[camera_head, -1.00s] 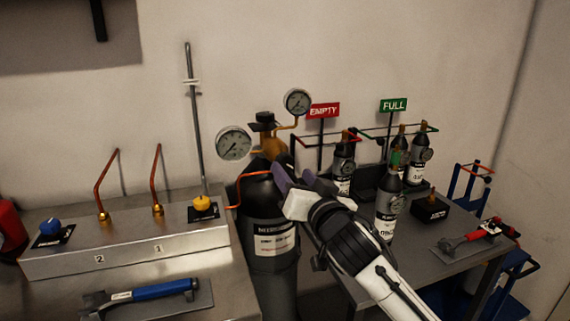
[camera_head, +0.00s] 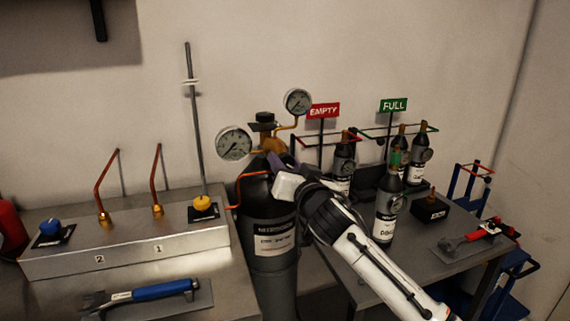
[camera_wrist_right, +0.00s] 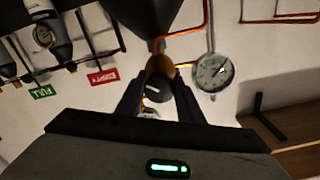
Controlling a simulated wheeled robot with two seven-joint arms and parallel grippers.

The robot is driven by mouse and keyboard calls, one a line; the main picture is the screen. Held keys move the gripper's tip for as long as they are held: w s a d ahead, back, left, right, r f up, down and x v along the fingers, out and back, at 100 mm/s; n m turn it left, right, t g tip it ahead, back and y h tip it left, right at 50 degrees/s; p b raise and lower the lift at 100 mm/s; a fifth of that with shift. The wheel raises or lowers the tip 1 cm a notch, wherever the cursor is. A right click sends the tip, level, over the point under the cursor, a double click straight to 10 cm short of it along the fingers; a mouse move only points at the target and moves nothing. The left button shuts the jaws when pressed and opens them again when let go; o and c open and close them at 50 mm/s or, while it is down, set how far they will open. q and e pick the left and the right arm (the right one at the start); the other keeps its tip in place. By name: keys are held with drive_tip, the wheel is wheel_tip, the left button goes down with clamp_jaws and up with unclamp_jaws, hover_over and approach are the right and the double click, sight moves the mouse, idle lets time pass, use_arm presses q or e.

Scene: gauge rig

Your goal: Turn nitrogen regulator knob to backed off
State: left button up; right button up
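The nitrogen cylinder (camera_head: 270,215) stands upright beside the bench, with a brass regulator (camera_head: 270,143) and two round gauges (camera_head: 233,143) on top. My right gripper (camera_head: 271,160) is at the regulator and hides its front in the head view. In the right wrist view, the dark round knob (camera_wrist_right: 159,87) with a white mark lies between the two fingers of my right gripper (camera_wrist_right: 160,92). The fingers are apart, one on each side of it; contact is not clear. A gauge (camera_wrist_right: 214,73) shows right of the knob. My left gripper is not in view.
A metal panel (camera_head: 125,253) with blue and yellow knobs stands on the left bench. The right table holds small bottles (camera_head: 387,215), a black box (camera_head: 431,209) and a red-handled tool (camera_head: 485,232). EMPTY (camera_head: 323,111) and FULL (camera_head: 394,104) signs stand behind.

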drive_tip(key=c, duration=0.5)
